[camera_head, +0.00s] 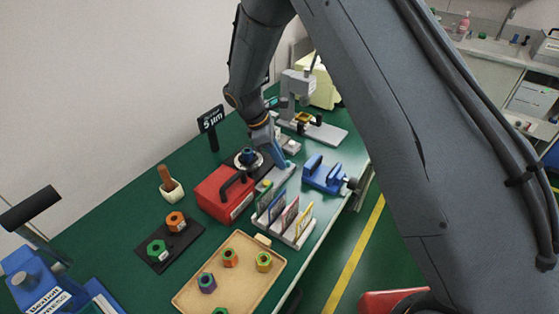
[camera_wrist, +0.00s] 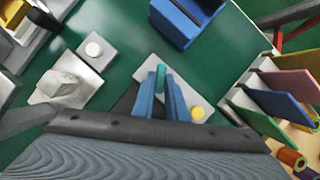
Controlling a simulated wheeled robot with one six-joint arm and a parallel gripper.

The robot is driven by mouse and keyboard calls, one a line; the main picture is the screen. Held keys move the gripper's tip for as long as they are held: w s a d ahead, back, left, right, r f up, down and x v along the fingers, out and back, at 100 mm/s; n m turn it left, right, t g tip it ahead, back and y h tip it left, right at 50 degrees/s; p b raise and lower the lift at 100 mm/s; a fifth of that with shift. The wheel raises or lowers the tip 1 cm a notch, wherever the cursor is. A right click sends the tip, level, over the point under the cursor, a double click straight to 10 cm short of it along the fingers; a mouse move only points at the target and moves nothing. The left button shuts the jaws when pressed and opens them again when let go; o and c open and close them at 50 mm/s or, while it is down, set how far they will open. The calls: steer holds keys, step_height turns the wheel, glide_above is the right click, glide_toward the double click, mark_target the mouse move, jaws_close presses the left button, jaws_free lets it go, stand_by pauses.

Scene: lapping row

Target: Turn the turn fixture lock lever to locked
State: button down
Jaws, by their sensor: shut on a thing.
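My gripper (camera_head: 281,158) points down at the green bench between the red case and the blue vise. In the wrist view my gripper (camera_wrist: 162,85) has its blue fingers closed on a teal lever tip (camera_wrist: 160,74). The lever stands over a light grey fixture plate (camera_wrist: 147,66) with a yellow round mark (camera_wrist: 198,113) at one end. The fingers hide most of the lever's shaft and the plate's middle. I cannot tell the lever's exact angle. In the head view the plate (camera_head: 263,188) is partly hidden by the gripper.
A blue vise (camera_head: 322,174) stands close on the right. A red case (camera_head: 222,195) and a rack of coloured cards (camera_head: 288,230) are nearer. A grey plate with a white button (camera_wrist: 93,49) and a grey block lie left in the wrist view. A wooden tray (camera_head: 188,293) holds several nuts.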

steer(key=m, duration=0.1)
steer(key=m+g+b, duration=0.1)
steer(key=m, duration=0.1)
steer(key=shift+w+m, duration=0.25)
steer(key=shift+m, duration=0.05)
steer(key=shift+w+d+m+g+y+b, duration=0.1)
steer(key=shift+m+g+y+b, duration=0.45)
steer(key=shift+m, duration=0.95)
steer(key=c, duration=1.8)
jaws_free()
steer(key=shift+o, duration=0.2)
steer(key=b+v, duration=0.2)
steer(key=v, duration=0.5)
steer(key=shift+w+a+r, duration=0.15)
steer(key=shift+a+r, duration=0.05)
steer(key=shift+r, duration=0.1)
